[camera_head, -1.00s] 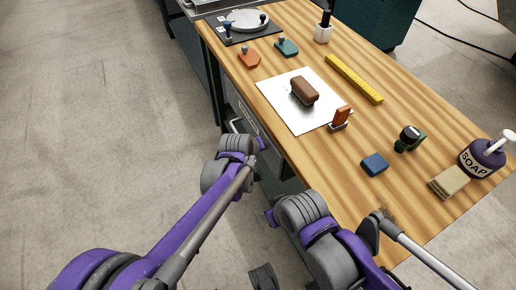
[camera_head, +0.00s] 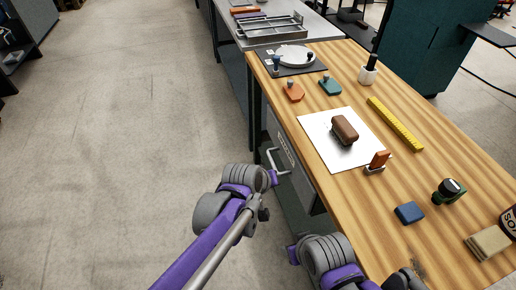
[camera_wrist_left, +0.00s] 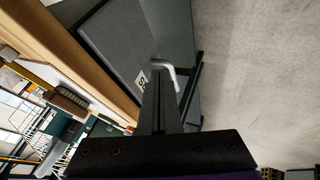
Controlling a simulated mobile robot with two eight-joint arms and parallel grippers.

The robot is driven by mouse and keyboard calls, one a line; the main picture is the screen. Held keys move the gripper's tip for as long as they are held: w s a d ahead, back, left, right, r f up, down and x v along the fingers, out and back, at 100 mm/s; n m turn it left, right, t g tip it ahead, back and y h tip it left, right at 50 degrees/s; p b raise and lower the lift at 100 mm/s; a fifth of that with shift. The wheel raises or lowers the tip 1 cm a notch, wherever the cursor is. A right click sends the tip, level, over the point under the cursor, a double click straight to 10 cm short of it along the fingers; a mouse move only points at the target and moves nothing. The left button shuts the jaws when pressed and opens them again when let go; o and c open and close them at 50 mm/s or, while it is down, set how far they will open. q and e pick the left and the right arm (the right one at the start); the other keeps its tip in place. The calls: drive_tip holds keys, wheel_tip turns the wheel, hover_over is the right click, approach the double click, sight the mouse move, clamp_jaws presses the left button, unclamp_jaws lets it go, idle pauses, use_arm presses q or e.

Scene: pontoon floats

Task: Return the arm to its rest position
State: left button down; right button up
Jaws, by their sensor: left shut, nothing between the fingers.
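My left gripper (camera_wrist_left: 163,78) shows in the left wrist view as two dark fingers pressed together, with nothing between them. It points at the pale bar handle of a grey drawer (camera_wrist_left: 121,45) under the bench. The handle (camera_wrist_left: 168,70) shows just past the fingertips; I cannot tell how far off it is. In the head view my left arm reaches up from the bottom, its bent joint left of the bench, and its fingers cannot be made out. My right arm is at the bottom right beside the bench edge; its gripper is out of view.
The wooden bench (camera_head: 325,188) holds a white sheet (camera_head: 318,143) with a brown block (camera_head: 344,130), a yellow ruler (camera_head: 395,123), a blue block (camera_head: 409,212) and a tan sponge (camera_head: 488,243). Its front edge lies close to both arms. The concrete floor (camera_head: 120,150) at left is clear.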

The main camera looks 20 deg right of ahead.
use_arm(q)
drive_tip(key=s+a+r+y+p, duration=0.1)
drive_tip(key=s+a+r+p, duration=0.15)
drive_tip(key=a, duration=0.75)
drive_tip(key=s+a+r+y+p, duration=0.2)
drive_tip(key=a+r+p, duration=0.15)
drive_tip(key=a, duration=0.55)
drive_tip(key=s+a+r+y+p, duration=0.1)
drive_tip(key=s+a+p, duration=0.1)
drive_tip(key=s+a, duration=0.4)
drive_tip(key=s+a+r+n+y+p, duration=0.1)
drive_tip(key=s+a+p, duration=0.1)
drive_tip(key=s+a, duration=0.4)
drive_tip(key=a, duration=0.4)
drive_tip(key=shift+a+r+t+y+p, duration=0.3)
drive_tip(key=shift+r+t+y+p, duration=0.05)
drive_tip(key=shift+r+t+y, duration=0.05)
